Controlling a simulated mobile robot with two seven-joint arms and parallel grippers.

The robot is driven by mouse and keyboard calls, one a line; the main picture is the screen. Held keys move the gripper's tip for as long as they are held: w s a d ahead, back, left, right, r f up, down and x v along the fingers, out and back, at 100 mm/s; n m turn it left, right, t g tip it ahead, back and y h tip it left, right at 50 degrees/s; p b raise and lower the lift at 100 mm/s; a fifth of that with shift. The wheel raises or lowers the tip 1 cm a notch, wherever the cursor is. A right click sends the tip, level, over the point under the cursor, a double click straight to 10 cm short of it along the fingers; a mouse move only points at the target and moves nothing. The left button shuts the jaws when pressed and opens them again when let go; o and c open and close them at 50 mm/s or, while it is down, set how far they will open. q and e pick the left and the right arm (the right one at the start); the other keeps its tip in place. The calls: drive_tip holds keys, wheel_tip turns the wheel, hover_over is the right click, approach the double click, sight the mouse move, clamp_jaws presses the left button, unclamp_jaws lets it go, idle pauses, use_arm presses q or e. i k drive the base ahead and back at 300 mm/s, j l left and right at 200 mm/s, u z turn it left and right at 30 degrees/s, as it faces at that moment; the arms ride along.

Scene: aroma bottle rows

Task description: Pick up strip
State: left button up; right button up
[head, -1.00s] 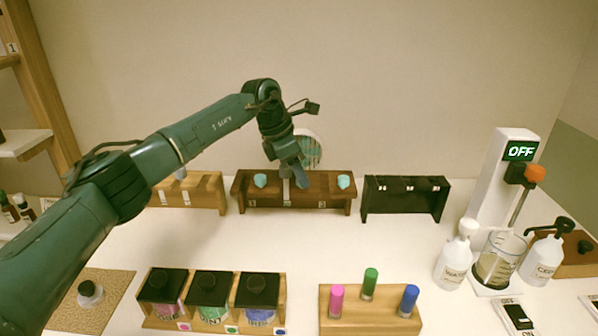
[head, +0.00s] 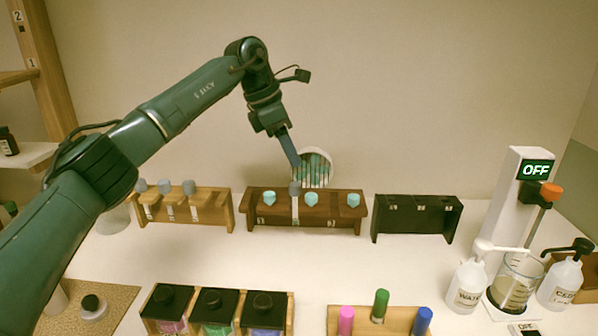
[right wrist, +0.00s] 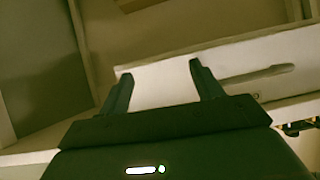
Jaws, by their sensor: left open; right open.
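My left gripper (head: 291,152) is open and points down just above the dark brown rack (head: 262,219). Its fingers overlap in this view, and I see nothing between them. Right below the fingertips, a white strip with a grey top (head: 295,205) stands in the rack's middle. Teal-topped pieces (head: 311,200) sit in the same rack, on both sides of it. More grey-topped strips (head: 167,203) stand in the light wood rack (head: 222,214) to the left. A round cup with many teal strips (head: 316,166) is behind the dark brown rack. My right gripper (right wrist: 160,75) is open and empty.
A black rack (head: 415,222) stands to the right. In front are black-lidded jars (head: 213,305) and a wooden block (head: 391,315) with pink, green and blue vials. A stirrer reading OFF (head: 514,200) and dispenser bottles are at right. The table's middle is clear.

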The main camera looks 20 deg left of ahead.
sight(295, 204)
drive_tip(key=k, duration=1)
